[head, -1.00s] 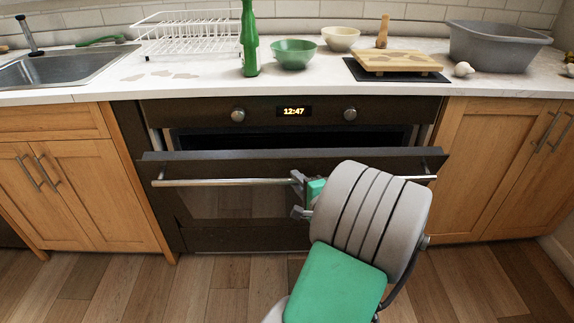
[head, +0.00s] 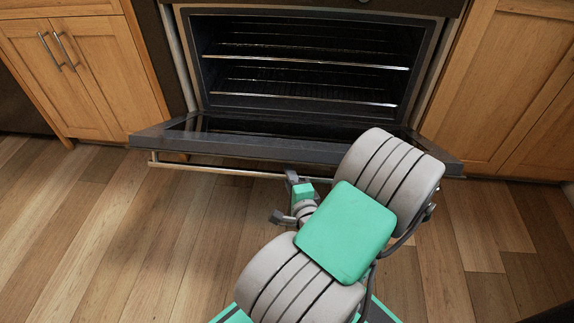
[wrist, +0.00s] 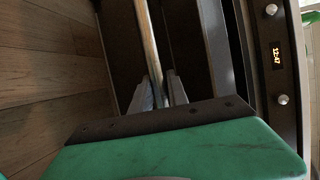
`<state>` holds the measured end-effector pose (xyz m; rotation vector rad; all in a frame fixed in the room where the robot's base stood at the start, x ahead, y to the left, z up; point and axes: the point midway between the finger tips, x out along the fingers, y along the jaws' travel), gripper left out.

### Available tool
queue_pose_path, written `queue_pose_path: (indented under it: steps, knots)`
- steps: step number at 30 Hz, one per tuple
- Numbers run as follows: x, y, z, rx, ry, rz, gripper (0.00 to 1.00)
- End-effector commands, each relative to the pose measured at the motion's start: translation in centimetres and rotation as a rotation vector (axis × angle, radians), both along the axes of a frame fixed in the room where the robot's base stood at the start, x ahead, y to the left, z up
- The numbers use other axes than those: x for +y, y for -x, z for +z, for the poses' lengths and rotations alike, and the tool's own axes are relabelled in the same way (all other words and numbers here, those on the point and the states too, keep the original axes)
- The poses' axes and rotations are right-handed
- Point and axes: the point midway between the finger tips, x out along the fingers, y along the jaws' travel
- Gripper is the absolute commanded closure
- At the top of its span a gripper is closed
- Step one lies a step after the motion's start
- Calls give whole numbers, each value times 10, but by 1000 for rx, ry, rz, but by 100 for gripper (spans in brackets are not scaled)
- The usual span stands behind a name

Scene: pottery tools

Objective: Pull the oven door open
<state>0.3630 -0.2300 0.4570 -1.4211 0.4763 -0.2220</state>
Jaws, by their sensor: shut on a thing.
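The dark oven door (head: 260,150) is tilted far down and outward in the head view, with the oven cavity (head: 305,70) and its racks showing behind it. The metal bar handle (head: 215,170) runs along the door's outer top edge. My gripper (head: 285,178) is at the middle of the handle, partly hidden by my own arm. In the wrist view, the handle (wrist: 149,45) runs between the two fingers of my gripper (wrist: 157,92), which are shut on it.
Wooden cabinets stand left (head: 75,75) and right (head: 500,90) of the oven. The wood floor (head: 90,220) in front is clear. The oven's clock panel (wrist: 277,55) shows in the wrist view.

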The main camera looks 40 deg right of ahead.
Motion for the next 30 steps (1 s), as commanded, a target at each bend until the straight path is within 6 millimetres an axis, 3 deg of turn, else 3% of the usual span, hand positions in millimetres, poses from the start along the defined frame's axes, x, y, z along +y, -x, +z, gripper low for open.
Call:
queue_pose_path:
  steps: [5, 17, 18, 25, 30]
  knots:
    - [-3, 5, -11, -2, 5, -16, 100]
    - [-4, 6, -11, -3, 7, -17, 100]
    - [-4, 6, -11, -3, 7, -16, 78]
    - [-2, 5, -11, -3, 5, -14, 59]
    - [-2, 5, -11, -4, 4, -12, 59]
